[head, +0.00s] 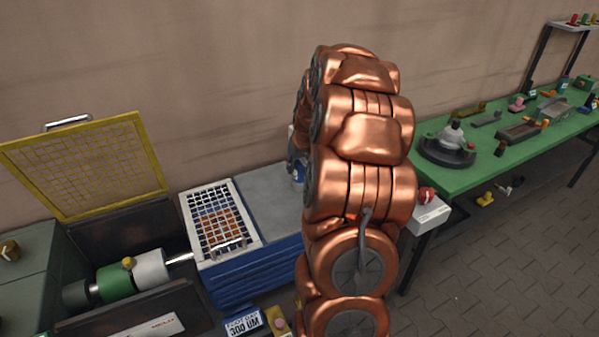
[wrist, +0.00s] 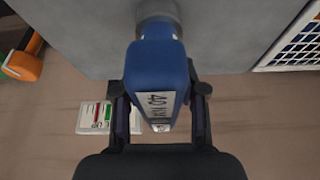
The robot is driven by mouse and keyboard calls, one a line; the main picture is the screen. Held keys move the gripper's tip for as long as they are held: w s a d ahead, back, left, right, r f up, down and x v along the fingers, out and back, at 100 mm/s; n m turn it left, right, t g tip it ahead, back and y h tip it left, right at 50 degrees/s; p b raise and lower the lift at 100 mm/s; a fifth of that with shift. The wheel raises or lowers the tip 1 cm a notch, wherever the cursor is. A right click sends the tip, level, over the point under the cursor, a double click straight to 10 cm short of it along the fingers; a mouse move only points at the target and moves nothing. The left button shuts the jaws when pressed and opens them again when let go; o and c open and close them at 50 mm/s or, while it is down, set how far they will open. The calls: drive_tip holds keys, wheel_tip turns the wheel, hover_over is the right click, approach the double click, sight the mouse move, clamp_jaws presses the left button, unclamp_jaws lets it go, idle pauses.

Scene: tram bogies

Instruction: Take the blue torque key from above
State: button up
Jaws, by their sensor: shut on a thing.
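The blue torque key (wrist: 155,72) is in the wrist view, a blue block with a white label reading 40 NM and a grey round part at its far end. My gripper (wrist: 160,93) is shut on it, with one dark finger on each side of the blue body. In the head view the key (head: 299,173) shows as a small blue patch at the left edge of my copper arm, over the grey top of the blue cabinet (head: 256,272). My arm hides most of the gripper there. I cannot tell whether the key still touches the top.
A white-framed grid tray (head: 249,225) lies left on the cabinet. Further left is an open yellow mesh guard (head: 155,165) above a green and white roller (head: 117,283). A green bench (head: 475,172) with tools and a grey-white box with a red knob (head: 428,214) stand right.

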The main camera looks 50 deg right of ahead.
clamp_jaws()
drive_tip(key=shift+r, duration=0.1)
